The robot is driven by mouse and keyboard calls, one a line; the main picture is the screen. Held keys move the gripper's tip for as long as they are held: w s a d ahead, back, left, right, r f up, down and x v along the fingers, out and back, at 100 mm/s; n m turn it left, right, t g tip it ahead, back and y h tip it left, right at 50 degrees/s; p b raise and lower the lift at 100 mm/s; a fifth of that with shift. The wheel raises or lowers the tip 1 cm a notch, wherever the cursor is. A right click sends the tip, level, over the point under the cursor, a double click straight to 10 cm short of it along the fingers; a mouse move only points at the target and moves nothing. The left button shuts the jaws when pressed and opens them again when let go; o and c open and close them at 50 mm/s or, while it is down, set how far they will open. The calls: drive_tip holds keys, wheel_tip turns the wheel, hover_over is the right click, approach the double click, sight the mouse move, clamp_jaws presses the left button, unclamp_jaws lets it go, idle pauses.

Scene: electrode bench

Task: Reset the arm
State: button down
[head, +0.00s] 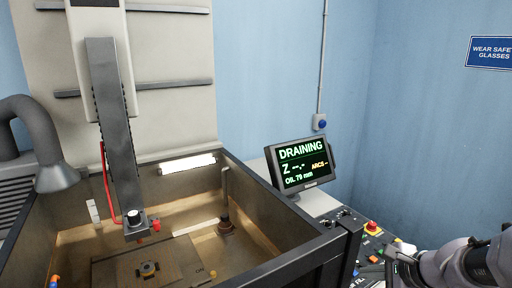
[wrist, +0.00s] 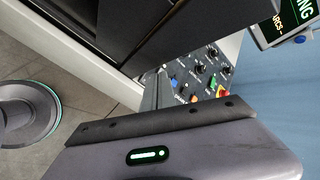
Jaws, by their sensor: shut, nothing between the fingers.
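My arm reaches in from the lower right edge of the head view, in front of the control panel. My gripper (head: 401,262) is at its left end, shut and empty, low over the panel. Its fingertips are small and partly hidden there. In the wrist view a grey housing with a lit green strip and a dark bar fills the lower part.
The control panel (head: 372,244) with a red stop button (head: 371,227) lies close to my gripper; it also shows in the wrist view (wrist: 196,80). A monitor (head: 302,164) reads DRAINING, oil 79 mm. The open tank (head: 282,247) stands left. Blue wall behind.

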drive_tip(key=s+a+r+n+g, duration=0.1)
drive_tip(key=s+a+r+n, duration=0.25)
drive_tip(key=a, duration=0.25)
drive_tip(key=s+a+r+n, duration=0.2)
drive_tip(key=s+a+n, duration=0.1)
drive_tip(key=s+a, duration=0.25)
drive_tip(key=s+a+n+b, duration=0.1)
drive_tip(key=s+a+n, duration=0.1)
drive_tip(key=s+n, duration=0.2)
drive_tip(key=s+a+n+g+h+b, duration=0.1)
drive_tip(key=s+a+n, duration=0.2)
drive_tip(key=s, duration=0.7)
drive_tip(key=shift+s+a+f+n, duration=0.2)
drive_tip(key=shift+s+a+n, duration=0.15)
drive_tip(key=shift+n, duration=0.3)
idle(4.8)
